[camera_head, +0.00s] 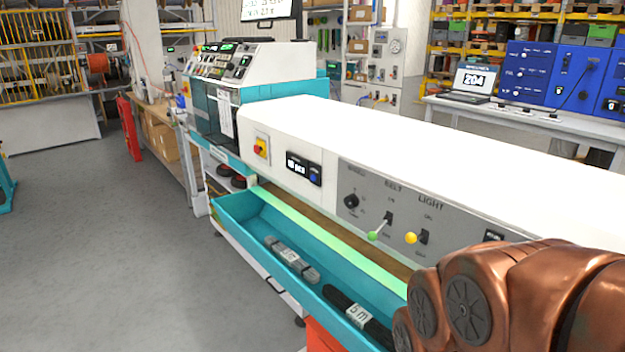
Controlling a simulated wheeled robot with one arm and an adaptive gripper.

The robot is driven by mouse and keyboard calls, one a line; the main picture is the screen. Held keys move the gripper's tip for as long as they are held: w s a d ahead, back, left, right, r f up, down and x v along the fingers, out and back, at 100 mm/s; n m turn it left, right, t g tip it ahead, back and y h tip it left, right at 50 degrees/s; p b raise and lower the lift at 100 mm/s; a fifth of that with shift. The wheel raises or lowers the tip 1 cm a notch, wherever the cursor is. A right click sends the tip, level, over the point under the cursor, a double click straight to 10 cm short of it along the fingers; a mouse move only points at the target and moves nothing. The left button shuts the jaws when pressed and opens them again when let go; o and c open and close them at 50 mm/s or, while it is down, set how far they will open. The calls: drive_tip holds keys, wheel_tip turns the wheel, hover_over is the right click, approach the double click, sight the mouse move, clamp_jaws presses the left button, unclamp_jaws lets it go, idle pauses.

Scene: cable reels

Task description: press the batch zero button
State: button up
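A small black counter panel (303,168) is set in the front face of the long white machine housing. Its lit display reads a number and "pcs". A round blue button (314,177) sits at the panel's right end; the small lettering above it is too small to read, so I cannot confirm it as the batch zero button. My copper-coloured arm links fill the lower right corner, to the right of and nearer than the panel. My gripper is out of view.
Left of the panel is a red knob on yellow (261,149). Right of it, a grey panel (359,218) carries a dark knob and green- and yellow-tipped levers. Below, an open teal tray (236,208) juts out, holding two labelled cable bundles. Grey floor at left is clear.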

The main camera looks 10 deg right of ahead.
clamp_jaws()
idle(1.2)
